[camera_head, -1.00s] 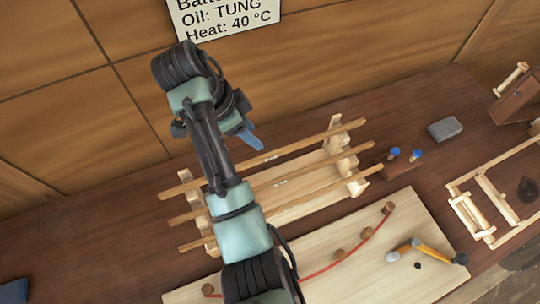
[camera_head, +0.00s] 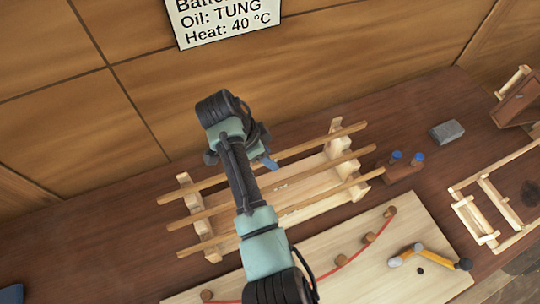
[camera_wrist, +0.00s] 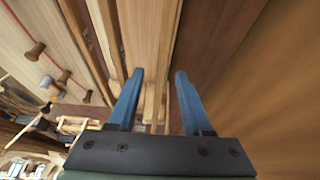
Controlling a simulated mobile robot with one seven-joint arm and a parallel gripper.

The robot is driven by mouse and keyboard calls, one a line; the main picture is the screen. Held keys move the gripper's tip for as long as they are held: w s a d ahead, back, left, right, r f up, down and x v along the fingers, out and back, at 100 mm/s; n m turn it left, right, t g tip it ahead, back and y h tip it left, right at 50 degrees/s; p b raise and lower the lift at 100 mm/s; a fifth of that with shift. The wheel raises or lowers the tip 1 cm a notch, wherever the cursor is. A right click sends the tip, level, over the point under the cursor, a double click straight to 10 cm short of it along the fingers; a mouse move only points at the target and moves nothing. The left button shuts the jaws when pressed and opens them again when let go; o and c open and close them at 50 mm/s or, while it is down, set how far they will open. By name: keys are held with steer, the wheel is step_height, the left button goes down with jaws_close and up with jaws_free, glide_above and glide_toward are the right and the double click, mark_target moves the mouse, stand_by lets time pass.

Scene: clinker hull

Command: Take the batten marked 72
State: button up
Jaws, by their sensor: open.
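Three slim wooden battens lie roughly parallel across a pale wooden rack (camera_head: 189,191): a back batten (camera_head: 320,143), a middle batten (camera_head: 220,207) and a front batten (camera_head: 325,194). A small pale mark shows on the middle one, too small to read, so I cannot tell which is 72. My gripper (camera_wrist: 160,74) is open, with its two blue fingers apart and nothing visibly held. In the head view its blue fingertip (camera_head: 268,162) shows by the back batten, apparently above it. My arm hides parts of the battens. In the wrist view, long wooden strips run past the fingers.
A pale board (camera_head: 340,280) with a red curved strip, round wooden pegs and a yellow-handled hammer (camera_head: 436,257) lies in front. A small block with blue-topped items (camera_head: 404,170), a grey block (camera_head: 446,131) and a wooden frame (camera_head: 490,207) stand right. A panelled wall is behind.

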jaws_close()
steer(key=shift+r, duration=0.1)
stand_by(0.4)
